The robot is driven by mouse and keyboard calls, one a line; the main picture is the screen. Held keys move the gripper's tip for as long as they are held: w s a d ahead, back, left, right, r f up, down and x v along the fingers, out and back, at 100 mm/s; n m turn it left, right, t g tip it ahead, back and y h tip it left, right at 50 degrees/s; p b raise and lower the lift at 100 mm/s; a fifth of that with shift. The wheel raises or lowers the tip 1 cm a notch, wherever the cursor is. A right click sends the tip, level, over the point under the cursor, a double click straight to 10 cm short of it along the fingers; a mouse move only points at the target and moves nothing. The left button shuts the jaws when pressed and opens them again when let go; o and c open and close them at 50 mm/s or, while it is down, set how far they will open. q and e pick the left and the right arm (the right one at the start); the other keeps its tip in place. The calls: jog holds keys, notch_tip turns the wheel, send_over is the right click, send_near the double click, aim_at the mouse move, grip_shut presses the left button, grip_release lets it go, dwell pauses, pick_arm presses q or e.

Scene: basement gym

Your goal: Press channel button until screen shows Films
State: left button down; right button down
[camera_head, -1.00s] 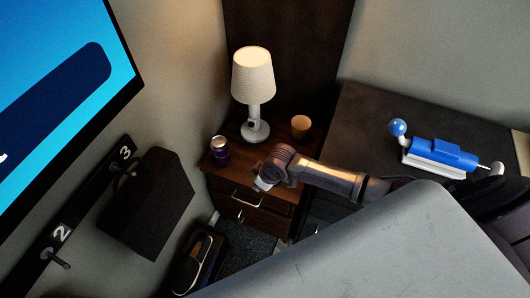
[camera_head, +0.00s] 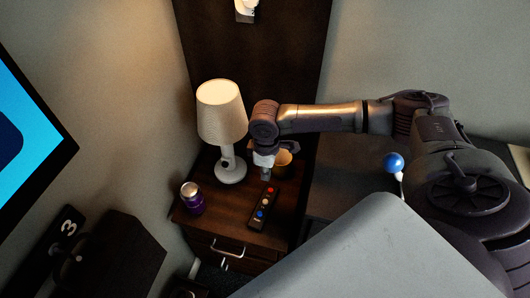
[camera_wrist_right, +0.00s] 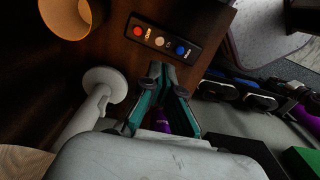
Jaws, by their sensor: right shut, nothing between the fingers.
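My right gripper (camera_head: 265,175) is shut and empty, near the remote's far end in the head view. The screen (camera_head: 30,130) at the left is cut off, showing bright blue with a dark blue shape and no readable word. My left gripper is not in view.
A white lamp (camera_head: 222,112) stands left of the right gripper. An orange-tan cup (camera_head: 284,163) stands just behind it. A purple can (camera_head: 191,198) is at the nightstand's left edge.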

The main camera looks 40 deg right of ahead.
send_near(266, 201)
notch_tip(266, 201, down, 7)
jog(key=shift+a+f+b, duration=0.1)
jog(key=shift+f+b, duration=0.05)
jog(key=shift+b, duration=0.2)
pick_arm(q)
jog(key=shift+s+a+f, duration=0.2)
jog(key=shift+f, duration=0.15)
